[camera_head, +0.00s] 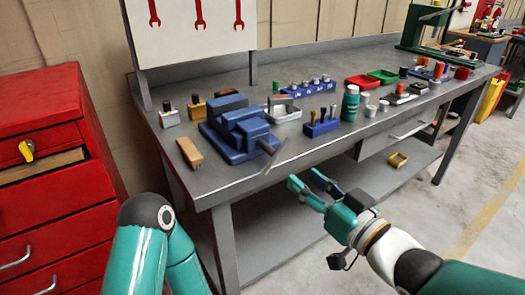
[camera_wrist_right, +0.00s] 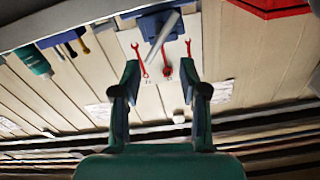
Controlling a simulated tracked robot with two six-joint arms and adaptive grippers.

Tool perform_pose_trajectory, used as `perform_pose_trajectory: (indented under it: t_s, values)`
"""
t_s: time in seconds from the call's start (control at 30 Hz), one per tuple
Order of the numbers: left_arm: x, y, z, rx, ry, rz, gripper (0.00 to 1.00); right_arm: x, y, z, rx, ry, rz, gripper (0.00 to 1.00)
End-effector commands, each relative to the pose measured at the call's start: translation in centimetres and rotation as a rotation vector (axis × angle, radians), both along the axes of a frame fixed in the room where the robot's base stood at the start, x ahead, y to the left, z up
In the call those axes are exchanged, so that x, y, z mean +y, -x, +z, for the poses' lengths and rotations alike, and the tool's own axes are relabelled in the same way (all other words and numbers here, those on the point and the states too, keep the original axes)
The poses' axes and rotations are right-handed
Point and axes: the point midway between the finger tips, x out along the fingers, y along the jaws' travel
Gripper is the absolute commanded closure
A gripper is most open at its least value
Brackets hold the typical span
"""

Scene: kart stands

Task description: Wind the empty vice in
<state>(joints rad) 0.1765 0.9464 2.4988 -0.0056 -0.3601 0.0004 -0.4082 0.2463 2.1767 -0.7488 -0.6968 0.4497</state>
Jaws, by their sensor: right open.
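The blue vice (camera_head: 240,130) stands on the grey bench near its front left edge. Its grey handle bar (camera_head: 272,155) slants at the front, by the bench edge. I see nothing clamped in its jaws, but the gap between them is hard to make out. In the right wrist view the vice (camera_wrist_right: 153,24) is at the top, with the bar (camera_wrist_right: 163,38) slanting in front of it. My right gripper (camera_head: 304,180) is open and empty, in front of the bench edge, right of and below the bar, apart from it. My left arm shows at lower left; its gripper is out of view.
A wooden-handled brush (camera_head: 189,153) lies left of the vice. A blue tool holder (camera_head: 321,128) and a green bottle (camera_head: 350,103) stand right of it. A green machine (camera_head: 425,28) is at the far end. A red drawer cabinet (camera_head: 55,180) stands at left.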

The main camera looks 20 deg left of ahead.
Motion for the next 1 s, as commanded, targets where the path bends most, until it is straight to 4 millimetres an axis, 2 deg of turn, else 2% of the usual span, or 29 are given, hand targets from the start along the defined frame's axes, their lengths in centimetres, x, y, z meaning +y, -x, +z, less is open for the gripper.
perform_pose_trajectory:
  t_s: [0.3, 0.5, 0.7, 1.0]
  values:
    - [0.0, 0.0, 0.0, 0.0, 0.0, 0.0, 0.53, 5.7, -4.3, -0.1, 0.003, 0.002, 0.001, 0.57]
    - [0.0, 0.0, 0.1, 0.0, 0.0, 0.0, 0.53, 8.6, -6.6, -0.1, 0.002, 0.001, -0.001, 0.57]
    - [0.0, 0.0, 0.3, 0.0, 0.0, 0.0, 0.53, 10.1, -7.9, -0.1, 0.001, 0.002, -0.002, 0.57]
    - [0.0, 0.0, 0.3, 0.0, 0.0, 0.0, 0.53, 10.5, -8.2, -0.1, 0.002, 0.001, -0.002, 0.57]
